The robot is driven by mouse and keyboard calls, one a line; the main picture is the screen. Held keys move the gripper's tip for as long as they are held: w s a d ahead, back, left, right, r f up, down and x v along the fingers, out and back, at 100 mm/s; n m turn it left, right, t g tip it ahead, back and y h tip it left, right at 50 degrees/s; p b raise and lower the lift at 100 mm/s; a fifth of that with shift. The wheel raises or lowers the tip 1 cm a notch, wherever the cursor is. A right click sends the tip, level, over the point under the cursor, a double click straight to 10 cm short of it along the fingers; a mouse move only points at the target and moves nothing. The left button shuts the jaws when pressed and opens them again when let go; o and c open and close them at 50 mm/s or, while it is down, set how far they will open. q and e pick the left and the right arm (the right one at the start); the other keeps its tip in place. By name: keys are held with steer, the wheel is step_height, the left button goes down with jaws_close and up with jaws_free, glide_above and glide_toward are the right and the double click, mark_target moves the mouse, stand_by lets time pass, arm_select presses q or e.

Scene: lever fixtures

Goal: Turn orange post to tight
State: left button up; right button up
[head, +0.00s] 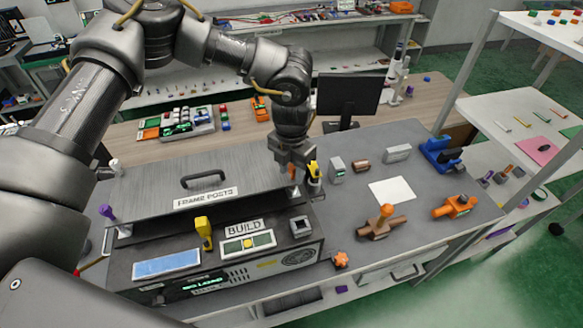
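My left gripper (294,170) points down at the right end of the grey fixture labelled FRAME POSTS (225,196). A small orange part, which looks like the orange post (292,174), shows at its fingertips. The fingers hide most of this part, so I cannot tell whether they are closed on it or only around it. A yellow and black post (314,173) stands just right of the fingers. A purple post (106,213) stands at the fixture's left end and a yellow post (204,231) at its front. My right gripper is not in view.
The front box carries a BUILD panel (246,241) and a blue screen (166,264). To the right lie an orange-topped brown fixture (382,222), an orange clamp-like part (456,206), a blue part (438,153) and white paper (392,190). A black monitor (348,95) stands behind.

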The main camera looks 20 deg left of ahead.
arm_select(q)
jaws_close()
